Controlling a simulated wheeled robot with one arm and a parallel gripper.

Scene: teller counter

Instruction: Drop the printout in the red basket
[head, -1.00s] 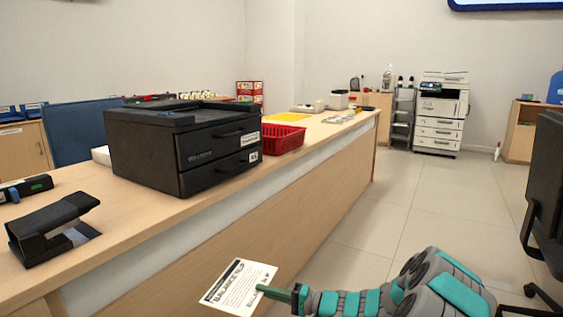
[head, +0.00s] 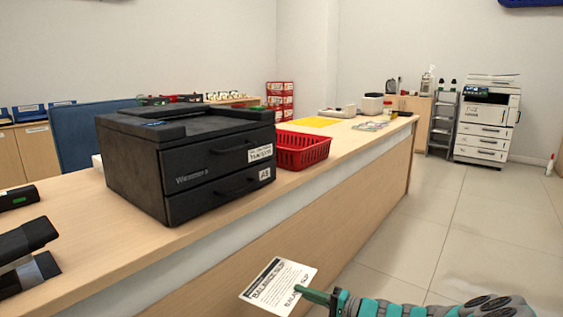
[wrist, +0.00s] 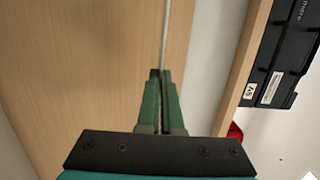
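The printout (head: 277,285), a white slip headed "BALANCE SLIP", is held at one edge by my gripper (head: 316,296), in front of the counter and below its top. In the wrist view my green gripper fingers (wrist: 161,100) are closed on the slip, which shows edge-on as a thin pale strip (wrist: 164,40). The red basket (head: 303,153) stands on the counter just right of the black printer, apart from my gripper. Its inside is mostly hidden. A small red piece of it shows in the wrist view (wrist: 235,131).
The black two-drawer printer (head: 190,160) stands on the counter (head: 120,225) left of the basket. A stapler-like black device (head: 25,255) lies at the near left. A yellow sheet (head: 314,122) lies beyond the basket. The floor (head: 445,225) to the right is clear.

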